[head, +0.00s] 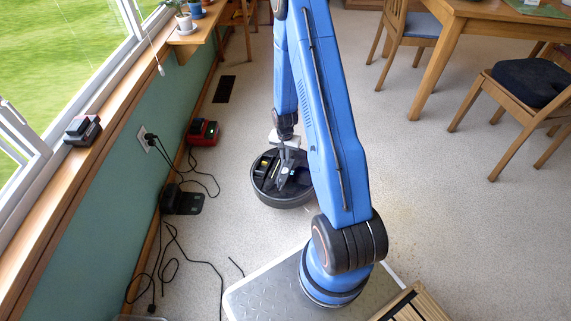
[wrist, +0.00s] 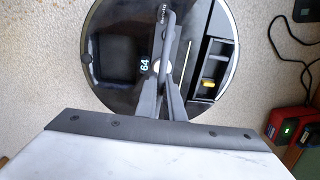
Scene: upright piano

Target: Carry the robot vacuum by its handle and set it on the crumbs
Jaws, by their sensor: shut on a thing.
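The robot vacuum (head: 283,200) is a round black disc on or just above the pale floor, left of my blue arm in the head view. It fills the upper middle of the wrist view (wrist: 121,98), with a dark recess, a small "64" display and a slot with a yellow part. My gripper (head: 289,160) is above its middle, shut on its raised handle (wrist: 167,20). I cannot tell whether the vacuum is clear of the floor. Faint tan crumbs (head: 402,212) lie scattered on the floor to the right of my arm.
A black dock (head: 182,200), a red charger (head: 203,132) and loose black cables (head: 170,262) lie along the left wall. Wooden chairs (head: 530,95) and a table (head: 455,35) stand at the upper right. A slatted wooden item (head: 415,305) is at the bottom. The middle right floor is open.

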